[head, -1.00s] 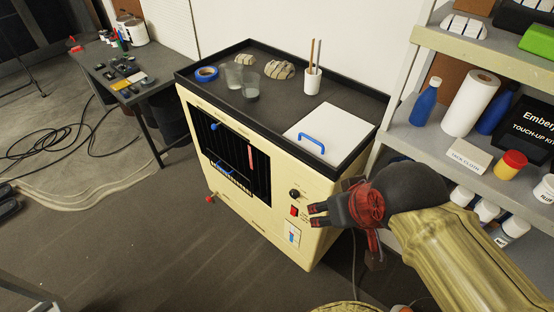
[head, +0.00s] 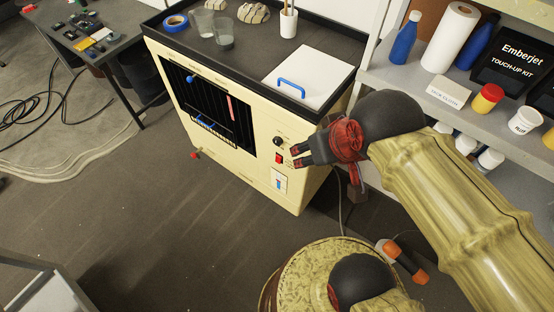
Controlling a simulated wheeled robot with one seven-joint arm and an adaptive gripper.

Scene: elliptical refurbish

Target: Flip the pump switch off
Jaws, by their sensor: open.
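The cream cabinet (head: 225,168) stands in the middle of the head view. On the right part of its front are a black knob (head: 278,141), a red switch (head: 278,158) below it, and a small white plate with a blue and red marking (head: 279,181) lower down. I cannot read which of these is labelled as the pump switch, nor its on or off position. My gripper (head: 295,157) is open and empty. Its fingertips point left, just right of the knob and red switch. I cannot tell whether they touch the panel.
The cabinet's black-rimmed top holds cups (head: 223,32), blue tape (head: 175,22) and a white lid with a blue handle (head: 308,76). A shelf (head: 400,80) with bottles stands close on the right. The floor (head: 140,220) in front is mostly clear.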

